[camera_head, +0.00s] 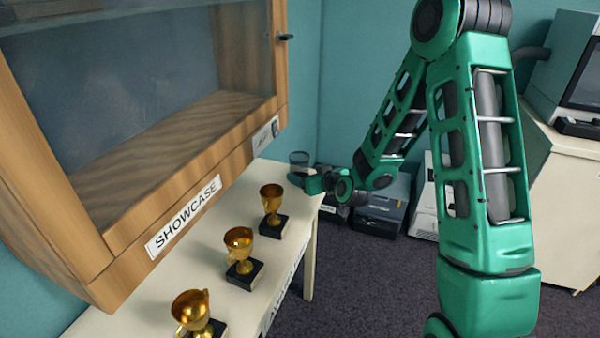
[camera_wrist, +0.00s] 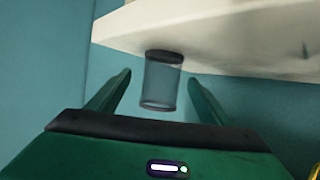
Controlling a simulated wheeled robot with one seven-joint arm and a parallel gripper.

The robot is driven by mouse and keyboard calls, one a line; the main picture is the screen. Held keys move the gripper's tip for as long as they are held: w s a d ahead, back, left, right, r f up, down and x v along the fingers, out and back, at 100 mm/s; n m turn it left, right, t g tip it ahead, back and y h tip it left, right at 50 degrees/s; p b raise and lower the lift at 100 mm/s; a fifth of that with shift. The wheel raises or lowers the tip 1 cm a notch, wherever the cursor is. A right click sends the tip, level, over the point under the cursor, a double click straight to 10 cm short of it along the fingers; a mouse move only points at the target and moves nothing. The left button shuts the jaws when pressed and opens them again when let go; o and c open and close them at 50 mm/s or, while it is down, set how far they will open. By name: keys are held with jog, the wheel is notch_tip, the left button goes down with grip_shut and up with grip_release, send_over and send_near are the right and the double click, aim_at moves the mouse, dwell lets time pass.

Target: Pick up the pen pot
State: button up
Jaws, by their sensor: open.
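The pen pot (camera_head: 299,158) is a small clear grey cup standing near the far end of the white table. In the wrist view the pen pot (camera_wrist: 161,85) shows with its dark base against the tabletop, which appears at the top of that picture. It looks empty. My gripper (camera_head: 312,182) is at the pot's near right side in the head view, low by the table's end. In the wrist view my gripper (camera_wrist: 159,78) is open, with one finger to each side of the pot. I cannot tell whether the pot is fully between the fingers.
The wooden showcase (camera_head: 180,185) with a glass front stands over the left of the table (camera_head: 230,215). Gold trophies (camera_head: 239,243) on black bases stand in a row along the table. Dark boxes (camera_head: 382,208) sit on the floor behind my arm.

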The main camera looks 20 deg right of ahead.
aim_at(299, 169)
jog(key=x, duration=0.5)
jog(key=shift+a+r, duration=0.25)
jog(key=shift+r, duration=0.05)
jog(key=c, duration=1.2)
jog(key=shift+o, duration=0.2)
